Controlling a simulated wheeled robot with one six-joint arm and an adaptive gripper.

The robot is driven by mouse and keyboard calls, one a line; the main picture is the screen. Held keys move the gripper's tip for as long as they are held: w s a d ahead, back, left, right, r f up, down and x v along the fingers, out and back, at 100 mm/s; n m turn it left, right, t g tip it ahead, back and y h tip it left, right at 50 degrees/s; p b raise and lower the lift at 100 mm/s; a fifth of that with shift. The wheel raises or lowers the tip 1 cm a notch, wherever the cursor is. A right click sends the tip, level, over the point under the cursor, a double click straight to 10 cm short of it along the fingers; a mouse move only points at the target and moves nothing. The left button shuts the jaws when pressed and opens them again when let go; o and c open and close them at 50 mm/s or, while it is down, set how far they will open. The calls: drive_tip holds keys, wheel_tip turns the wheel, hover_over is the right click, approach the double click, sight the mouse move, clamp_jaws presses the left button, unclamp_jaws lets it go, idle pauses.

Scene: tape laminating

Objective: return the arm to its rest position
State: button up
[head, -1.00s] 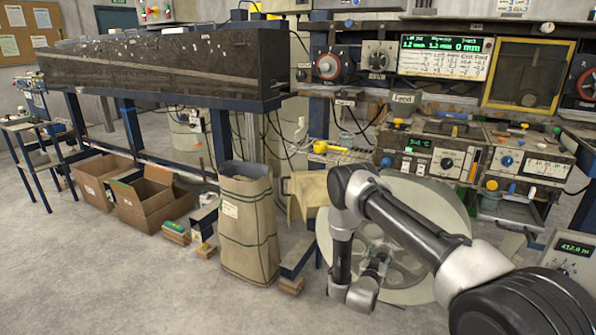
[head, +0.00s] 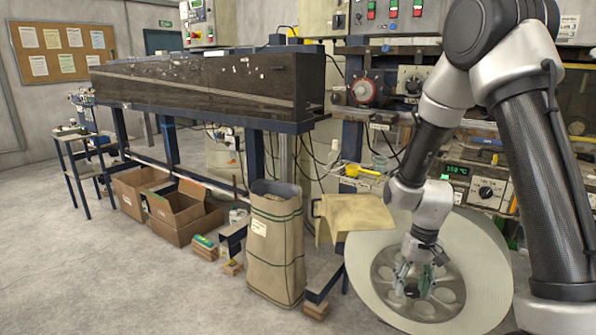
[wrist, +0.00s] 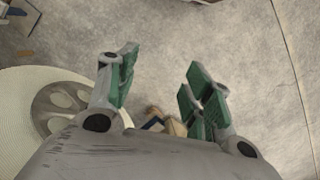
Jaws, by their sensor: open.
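My arm is raised and bent in the right part of the head view, with its wrist pointing down. My gripper (head: 416,285) hangs in front of the large pale reel (head: 478,262) in that view. In the wrist view my gripper (wrist: 158,88) shows two green-padded fingers spread apart, with nothing between them but the concrete floor below. The reel also shows at the left of the wrist view (wrist: 22,92). I cannot tell from the head view how far the gripper is from the reel.
A paper sack (head: 276,240) and open cardboard boxes (head: 180,212) stand on the floor to the left. A long dark tank (head: 210,85) runs behind them. A workbench with a control box (head: 487,193) stands behind my arm. The floor at left is clear (head: 90,275).

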drive_tip(key=s+d+r+t, duration=0.2)
drive_tip(key=s+r, duration=0.4)
drive_tip(key=r, duration=0.3)
drive_tip(key=s+d+r+t, duration=0.2)
drive_tip(key=s+r, duration=0.3)
drive_tip(key=r, duration=0.5)
drive_tip(key=s+d+r+t+h, duration=0.1)
drive_tip(key=s+d+r+t, duration=0.1)
drive_tip(key=s+r, duration=0.4)
drive_tip(key=shift+s+d+r+n, duration=0.35)
drive_tip(key=shift+d+r, duration=0.25)
drive_tip(key=shift+r, duration=1.2)
